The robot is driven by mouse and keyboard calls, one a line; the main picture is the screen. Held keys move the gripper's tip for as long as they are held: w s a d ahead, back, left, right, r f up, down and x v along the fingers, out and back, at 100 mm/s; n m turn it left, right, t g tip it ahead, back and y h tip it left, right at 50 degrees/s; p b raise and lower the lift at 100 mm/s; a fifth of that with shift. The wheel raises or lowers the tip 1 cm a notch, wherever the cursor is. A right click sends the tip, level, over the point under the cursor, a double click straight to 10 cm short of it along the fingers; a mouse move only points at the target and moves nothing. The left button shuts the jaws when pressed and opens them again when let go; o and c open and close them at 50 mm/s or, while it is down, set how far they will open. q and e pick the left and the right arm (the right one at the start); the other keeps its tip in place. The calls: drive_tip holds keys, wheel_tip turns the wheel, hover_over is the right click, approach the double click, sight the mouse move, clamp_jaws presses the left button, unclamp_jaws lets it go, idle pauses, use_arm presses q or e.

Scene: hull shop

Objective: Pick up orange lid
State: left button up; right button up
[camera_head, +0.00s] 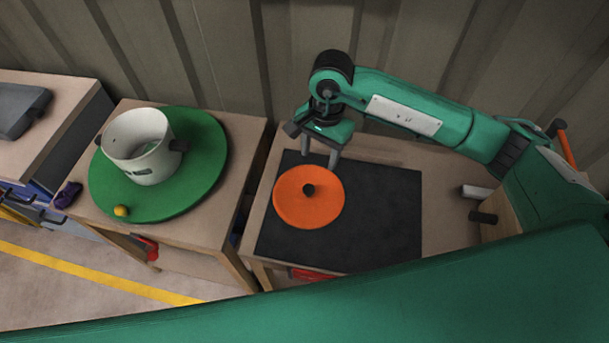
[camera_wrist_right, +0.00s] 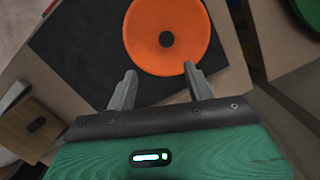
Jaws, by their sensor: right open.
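The orange lid (camera_head: 300,208) is a round flat disc with a black knob (camera_head: 308,189) at its centre. It lies on a black mat (camera_head: 385,225) on the right-hand table. My right gripper (camera_head: 321,160) is open and empty, above the mat at the lid's far edge in the head view. In the right wrist view the lid (camera_wrist_right: 150,45) and its knob (camera_wrist_right: 166,40) lie beyond the two spread fingers (camera_wrist_right: 158,88). The fingers do not hold the knob. My left gripper is not in view.
A white pot (camera_head: 143,158) with dark handles stands on a green round board (camera_head: 205,175) on the left table, near a small yellow ball (camera_head: 121,211). Cylindrical items (camera_head: 477,191) lie right of the mat. A corrugated wall (camera_head: 230,55) stands behind.

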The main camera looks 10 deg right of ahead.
drive_tip(key=p, duration=0.1)
hover_over(309, 187)
drive_tip(key=d, duration=0.1)
drive_tip(key=f, duration=0.8)
drive_tip(key=shift+w+d+f, duration=0.1)
drive_tip(key=shift+w+d, duration=0.05)
drive_tip(key=shift+d, duration=0.05)
drive_tip(key=shift+a+f, duration=0.25)
drive_tip(key=shift+f, duration=0.25)
drive_tip(key=f, duration=0.1)
drive_tip(key=a+f+p, duration=0.1)
drive_tip(key=f, duration=0.1)
drive_tip(key=shift+f, duration=0.25)
drive_tip(key=shift+s+f, duration=0.2)
drive_tip(key=shift+f, duration=0.2)
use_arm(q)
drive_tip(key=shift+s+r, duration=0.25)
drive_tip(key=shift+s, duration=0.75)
use_arm(e)
drive_tip(key=c, duration=1)
